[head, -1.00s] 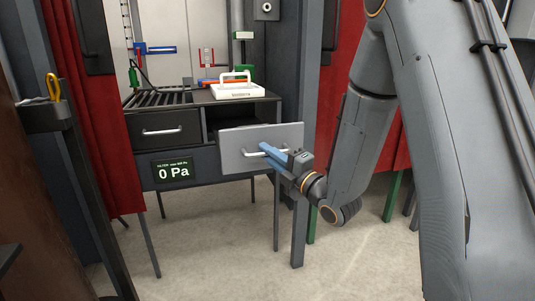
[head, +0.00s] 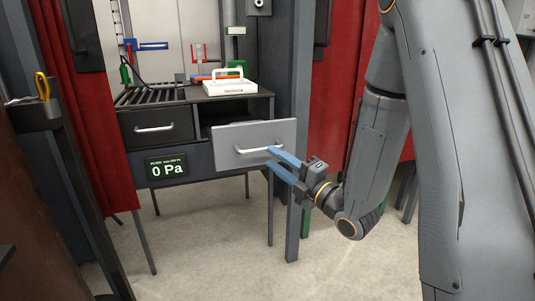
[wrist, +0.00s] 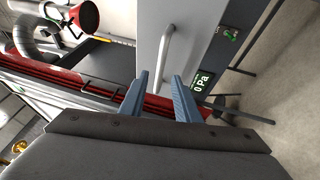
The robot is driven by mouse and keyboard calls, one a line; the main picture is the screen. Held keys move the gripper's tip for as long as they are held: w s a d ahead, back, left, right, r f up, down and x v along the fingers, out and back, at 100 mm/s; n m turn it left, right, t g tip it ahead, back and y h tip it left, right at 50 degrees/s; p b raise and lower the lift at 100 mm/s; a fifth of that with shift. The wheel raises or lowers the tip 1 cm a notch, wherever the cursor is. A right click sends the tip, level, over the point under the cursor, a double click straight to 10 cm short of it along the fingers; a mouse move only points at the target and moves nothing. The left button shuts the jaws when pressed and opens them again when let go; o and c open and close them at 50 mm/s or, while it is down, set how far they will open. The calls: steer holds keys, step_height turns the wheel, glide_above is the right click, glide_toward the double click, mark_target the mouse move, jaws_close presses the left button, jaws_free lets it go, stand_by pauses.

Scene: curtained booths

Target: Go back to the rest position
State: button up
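Whether a fingertip still touches the handle is unclear in the head view.
The left drawer (head: 140,128) is shut, above a screen (head: 167,168) reading 0 Pa. A white handled object (head: 229,88) sits on the bench top. Red curtains (head: 95,120) flank the booth, with a dark post (head: 296,180) by the drawer. The floor in front is clear.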

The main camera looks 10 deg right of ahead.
steer(key=shift+s+d+f, duration=0.1)
steer(key=shift+s+d, duration=0.2)
steer(key=shift+s, duration=0.2)
